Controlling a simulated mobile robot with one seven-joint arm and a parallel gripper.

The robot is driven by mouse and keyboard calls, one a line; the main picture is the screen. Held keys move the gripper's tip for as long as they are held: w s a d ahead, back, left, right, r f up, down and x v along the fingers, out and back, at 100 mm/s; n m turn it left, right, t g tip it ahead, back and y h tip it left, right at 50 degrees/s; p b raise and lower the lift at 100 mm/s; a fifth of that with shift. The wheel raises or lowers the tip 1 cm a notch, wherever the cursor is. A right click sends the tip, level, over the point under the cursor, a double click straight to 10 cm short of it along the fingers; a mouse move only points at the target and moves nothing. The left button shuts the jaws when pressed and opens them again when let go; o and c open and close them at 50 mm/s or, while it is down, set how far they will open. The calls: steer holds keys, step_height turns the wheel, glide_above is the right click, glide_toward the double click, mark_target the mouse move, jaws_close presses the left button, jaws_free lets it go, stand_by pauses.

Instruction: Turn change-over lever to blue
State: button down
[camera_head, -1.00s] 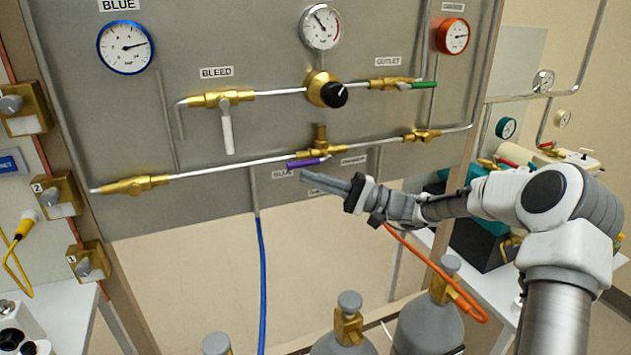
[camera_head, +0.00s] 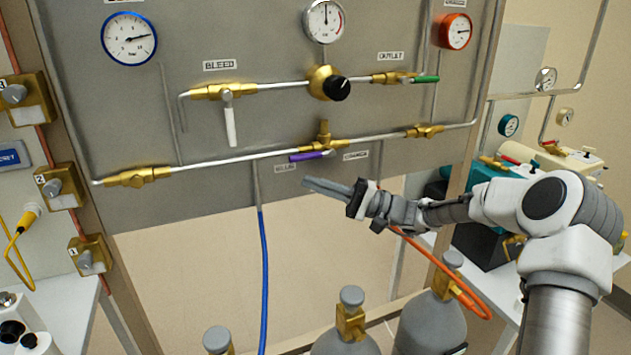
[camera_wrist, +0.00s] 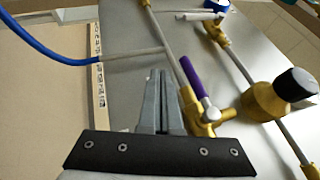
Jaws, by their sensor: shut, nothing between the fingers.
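The change-over lever has a purple handle (camera_head: 309,156) on a brass valve (camera_head: 324,136) in the lower pipe line. My gripper (camera_head: 305,182) is shut and empty, just below the handle, with a small gap in the head view. In the wrist view the purple handle (camera_wrist: 193,77) shows right of my fingertips (camera_wrist: 157,76); they appear apart.
The black regulator knob (camera_head: 336,88), the white bleed handle (camera_head: 230,126) and the green outlet handle (camera_head: 425,79) are above on the panel. A blue hose (camera_head: 263,270) hangs to the left of my gripper. Gas cylinders (camera_head: 430,322) stand below.

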steer(key=f+v, duration=0.2)
steer(key=v, duration=0.8)
steer(key=shift+s+p, duration=0.2)
steer(key=shift+p, duration=0.15)
steer(key=shift+a, duration=0.15)
